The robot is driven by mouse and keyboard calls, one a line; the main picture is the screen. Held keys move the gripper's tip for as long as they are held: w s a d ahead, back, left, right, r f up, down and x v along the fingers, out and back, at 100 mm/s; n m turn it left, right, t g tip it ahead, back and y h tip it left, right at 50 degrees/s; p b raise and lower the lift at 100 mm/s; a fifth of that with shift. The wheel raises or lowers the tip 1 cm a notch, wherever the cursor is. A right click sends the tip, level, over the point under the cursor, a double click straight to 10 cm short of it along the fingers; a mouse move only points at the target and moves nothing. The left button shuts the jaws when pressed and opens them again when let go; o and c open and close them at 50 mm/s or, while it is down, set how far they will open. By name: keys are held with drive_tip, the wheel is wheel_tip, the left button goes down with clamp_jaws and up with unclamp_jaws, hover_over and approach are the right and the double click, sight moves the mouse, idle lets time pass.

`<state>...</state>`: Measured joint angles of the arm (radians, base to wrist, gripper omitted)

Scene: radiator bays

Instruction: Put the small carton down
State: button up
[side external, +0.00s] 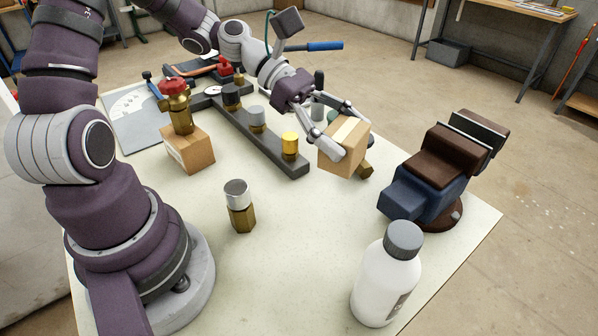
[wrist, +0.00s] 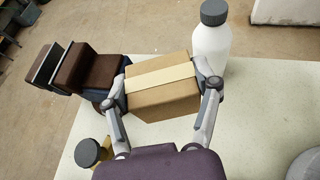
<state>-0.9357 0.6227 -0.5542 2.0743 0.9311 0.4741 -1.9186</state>
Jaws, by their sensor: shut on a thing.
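The small carton (side external: 340,150) is a brown cardboard box with a pale tape strip across its top. My gripper (side external: 347,137) is shut on it, one finger on each of two opposite sides. In the wrist view the carton (wrist: 165,100) sits between the two fingers (wrist: 165,86), with its taped top showing. In the side view it appears at or a little above the pale tabletop (side external: 290,230); its underside is hidden, so I cannot tell whether it touches.
A blue and brown vise (side external: 430,185) stands right of the carton. A white bottle (side external: 387,280) and a brass fitting (side external: 239,208) stand nearer. A dark rail (side external: 272,150) with capped fittings lies left. Another carton (side external: 190,150) has a brass valve. The table's middle front is clear.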

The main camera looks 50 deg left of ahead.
drive_tip(key=f, duration=0.4)
drive_tip(key=shift+w+a+f, duration=0.15)
drive_tip(key=shift+w+a, duration=0.1)
drive_tip(key=shift+a, duration=0.05)
wheel_tip(320, 180, down, 11)
drive_tip(key=shift+r, duration=0.1)
drive_tip(key=o, duration=1.2)
